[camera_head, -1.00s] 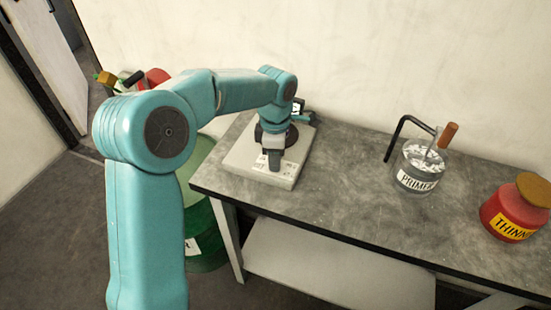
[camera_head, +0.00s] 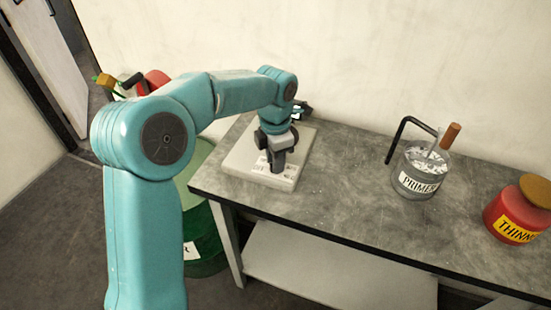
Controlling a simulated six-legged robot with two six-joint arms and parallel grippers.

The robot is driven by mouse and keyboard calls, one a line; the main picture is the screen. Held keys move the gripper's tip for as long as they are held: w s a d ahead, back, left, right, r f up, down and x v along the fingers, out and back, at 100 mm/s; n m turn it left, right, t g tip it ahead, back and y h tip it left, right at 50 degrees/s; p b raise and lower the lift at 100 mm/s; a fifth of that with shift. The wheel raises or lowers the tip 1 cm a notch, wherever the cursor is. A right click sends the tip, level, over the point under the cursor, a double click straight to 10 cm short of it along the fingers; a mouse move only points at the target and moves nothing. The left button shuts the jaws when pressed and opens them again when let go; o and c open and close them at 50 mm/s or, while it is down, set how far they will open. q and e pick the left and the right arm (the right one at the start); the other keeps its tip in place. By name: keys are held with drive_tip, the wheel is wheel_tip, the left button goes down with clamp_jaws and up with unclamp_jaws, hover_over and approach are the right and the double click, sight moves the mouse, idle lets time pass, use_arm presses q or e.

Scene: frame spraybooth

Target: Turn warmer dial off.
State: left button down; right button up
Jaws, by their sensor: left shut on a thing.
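The warmer (camera_head: 240,163) is a flat pale box at the left end of the grey bench, with a marked panel on its front part. My left gripper (camera_head: 276,166) points down onto that panel and is shut on the dial, which the fingers hide. I cannot see which way the dial is turned. My right gripper is not in view.
On the bench (camera_head: 340,200) stand a glass jar labelled PRIMER (camera_head: 417,175) with a brush and a bent black rod, and a red THINNER jar (camera_head: 514,214) at right. A green drum (camera_head: 205,230) stands left of the bench. The bench middle is clear.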

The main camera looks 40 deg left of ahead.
use_arm(q)
drive_tip(key=shift+a+r, duration=0.1)
drive_tip(key=shift+r, duration=0.05)
drive_tip(key=c, duration=0.9)
unclamp_jaws()
drive_tip(key=shift+o, duration=0.2)
wheel_tip(320, 180, up, 16)
drive_tip(key=p, duration=0.2)
drive_tip(key=shift+p, duration=0.4)
drive_tip(key=shift+s, duration=0.1)
